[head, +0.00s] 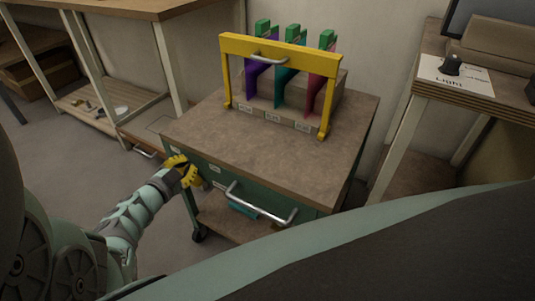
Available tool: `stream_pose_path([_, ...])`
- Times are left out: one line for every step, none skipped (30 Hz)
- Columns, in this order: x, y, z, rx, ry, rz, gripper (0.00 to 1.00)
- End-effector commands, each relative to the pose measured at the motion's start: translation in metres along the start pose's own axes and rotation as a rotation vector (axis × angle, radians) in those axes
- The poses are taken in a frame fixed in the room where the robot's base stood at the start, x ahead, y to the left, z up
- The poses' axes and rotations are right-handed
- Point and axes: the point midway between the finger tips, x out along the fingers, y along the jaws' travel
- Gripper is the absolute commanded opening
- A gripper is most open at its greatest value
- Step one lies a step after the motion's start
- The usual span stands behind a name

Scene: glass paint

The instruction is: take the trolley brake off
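The trolley (245,150) has a brown top and a green body, and it stands in the middle of the head view. A metal handle (262,205) runs across its near side. A dark caster (198,233) shows under its near left corner. My gripper (187,173), with yellow fingers, is at the trolley's near left corner, just below the top's edge. I cannot tell whether it touches anything or is open or shut. I cannot make out the brake; the fingers may cover part of that corner.
On the trolley stands a yellow frame (280,48) with a handle, around purple, teal and red panels. A bench with a lower shelf (105,105) is at the left. A desk (455,92) with a knob labelled "Light" (452,67) is close at the right. Floor shows at the left.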

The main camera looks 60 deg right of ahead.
Motion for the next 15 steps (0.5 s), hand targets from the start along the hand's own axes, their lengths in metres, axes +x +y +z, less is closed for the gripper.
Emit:
stream_pose_path([-0.004,-0.006,-0.011,-0.001,-0.001,0.0,0.0])
stream_pose_path([-0.006,-0.008,-0.014,-0.001,-0.001,-0.001,0.0])
stream_pose_path([-0.009,-0.01,-0.019,-0.002,-0.002,-0.002,0.0])
stream_pose_path([-0.011,-0.011,-0.022,-0.003,-0.003,-0.002,0.0])
stream_pose_path([-0.013,-0.012,-0.025,-0.004,-0.003,-0.003,0.0])
stream_pose_path([-0.023,-0.008,-0.018,-0.004,-0.008,-0.002,0.0])
stream_pose_path([-0.03,-0.006,-0.018,-0.004,-0.009,-0.001,0.0])
stream_pose_path([-0.036,-0.007,-0.018,-0.002,-0.009,-0.001,0.0])
stream_pose_path([-0.045,-0.007,-0.018,-0.001,-0.008,-0.003,0.0])
stream_pose_path([-0.052,-0.007,-0.017,-0.001,-0.009,-0.003,0.0])
stream_pose_path([-0.058,-0.006,-0.017,-0.002,-0.01,-0.003,0.0])
stream_pose_path([-0.066,-0.006,-0.018,-0.003,-0.009,-0.002,0.0])
stream_pose_path([-0.072,-0.007,-0.017,-0.002,-0.01,-0.004,0.0])
stream_pose_path([-0.077,-0.007,-0.016,-0.002,-0.011,-0.004,0.0])
stream_pose_path([-0.084,-0.006,-0.017,-0.004,-0.009,-0.003,0.0])
